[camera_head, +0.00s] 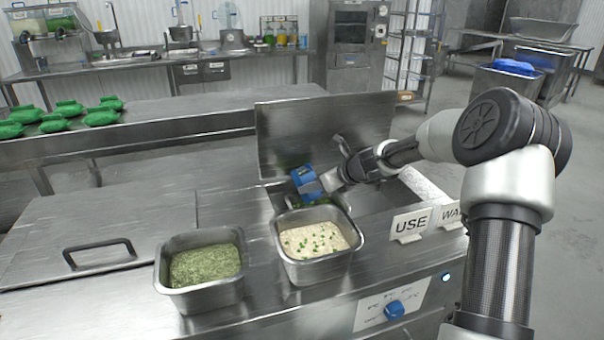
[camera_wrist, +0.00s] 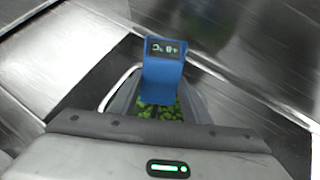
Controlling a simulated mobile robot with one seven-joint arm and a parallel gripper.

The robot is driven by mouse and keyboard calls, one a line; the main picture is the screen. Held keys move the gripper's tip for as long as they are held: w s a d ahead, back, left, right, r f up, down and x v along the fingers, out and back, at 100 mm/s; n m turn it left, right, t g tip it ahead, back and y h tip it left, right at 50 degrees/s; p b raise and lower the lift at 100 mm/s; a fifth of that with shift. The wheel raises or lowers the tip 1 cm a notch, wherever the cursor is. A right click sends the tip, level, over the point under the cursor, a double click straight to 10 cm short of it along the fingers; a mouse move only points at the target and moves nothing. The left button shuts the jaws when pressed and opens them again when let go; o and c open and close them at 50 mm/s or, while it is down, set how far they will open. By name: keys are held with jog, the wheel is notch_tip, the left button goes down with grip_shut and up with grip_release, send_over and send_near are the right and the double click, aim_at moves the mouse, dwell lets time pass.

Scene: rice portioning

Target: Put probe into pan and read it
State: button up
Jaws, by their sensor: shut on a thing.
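The probe (camera_head: 307,184) is a blue block with a small dark display. My gripper (camera_head: 325,182) is shut on it, over the open well behind the two front pans. In the wrist view the probe (camera_wrist: 163,75) stands between the fingers, and its lit display seems to read +8 °C. A steel pan (camera_head: 343,203) sits in the well below it, mostly hidden by the front pan and my gripper. Green pieces (camera_wrist: 165,110) show just under the probe. The probe's tip is hidden, so I cannot tell whether it is in the food.
Two steel pans stand at the front: one of green herbs (camera_head: 205,268), one of rice with green bits (camera_head: 314,240). A raised steel lid (camera_head: 322,135) stands behind the well. Signs "USE" (camera_head: 411,223) and "WA…" (camera_head: 452,215) stand at right. The closed left lid (camera_head: 95,240) is clear.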

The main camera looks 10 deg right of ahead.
notch_tip(320, 180, up, 10)
jog(key=p, duration=0.8)
jog(key=s+r+m+t+h+p, duration=0.1)
jog(key=s+r+m+h+p, duration=0.35)
jog(key=r, duration=0.45)
jog(key=s+r+m+t+h+p, duration=0.1)
jog(key=s+r+m+h+p, duration=0.15)
jog(key=s+r+p, duration=0.4)
jog(key=s+a+r+n+g+y+b, duration=0.1)
jog(key=s+a+r+n+g+y, duration=0.3)
jog(key=a+n, duration=0.55)
jog(key=s+a+r+n+g+y+b, duration=0.2)
jog(key=s+a+r+n, duration=0.4)
jog(key=a+n, duration=0.4)
jog(key=s+d+r+n+g+h, duration=0.2)
jog(key=s+d+r+n+g, duration=0.1)
jog(key=s+n, duration=0.5)
jog(key=s+d+r+n+g+h, duration=0.3)
jog(key=s+r+n, duration=0.2)
jog(key=s+n, duration=0.3)
jog(key=s, duration=0.4)
jog(key=shift+r, duration=0.15)
